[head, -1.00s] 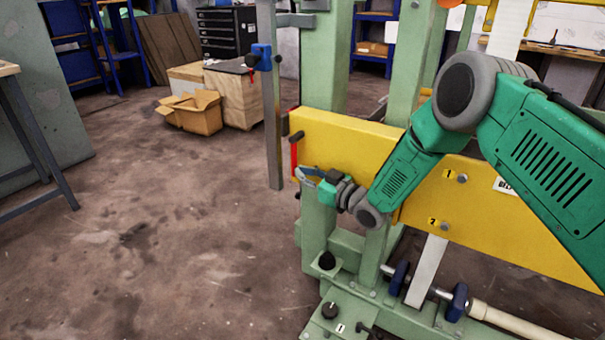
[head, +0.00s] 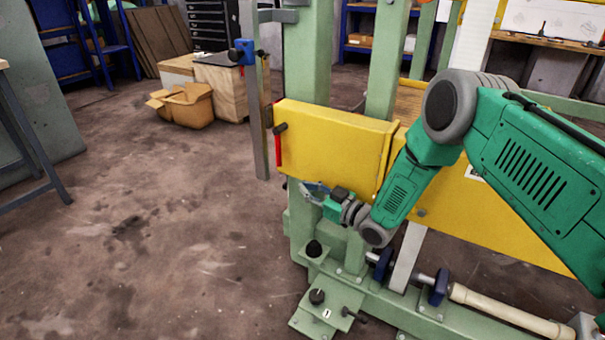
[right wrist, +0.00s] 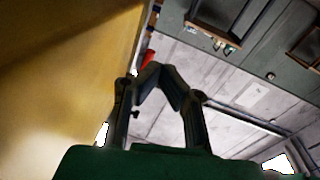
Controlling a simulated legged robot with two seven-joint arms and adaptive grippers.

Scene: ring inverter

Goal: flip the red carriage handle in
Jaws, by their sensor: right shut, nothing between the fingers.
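The red carriage handle (head: 278,149) is a narrow upright red strip at the left end of the yellow carriage (head: 335,140), with a dark knob at its top. A bit of red, likely this handle, shows in the right wrist view (right wrist: 148,58), just beyond the fingertips. My right gripper (head: 305,187) is below and right of the handle, near the carriage's lower edge, apart from the handle. Its fingers meet at the tips in the right wrist view (right wrist: 155,69), with nothing between them. My left gripper is out of view.
Green machine posts (head: 308,60) stand behind the carriage. A machine base with black knobs (head: 317,296) lies below the gripper. A grey upright bar with a blue clamp (head: 243,50) stands left of the handle. The floor to the left is open.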

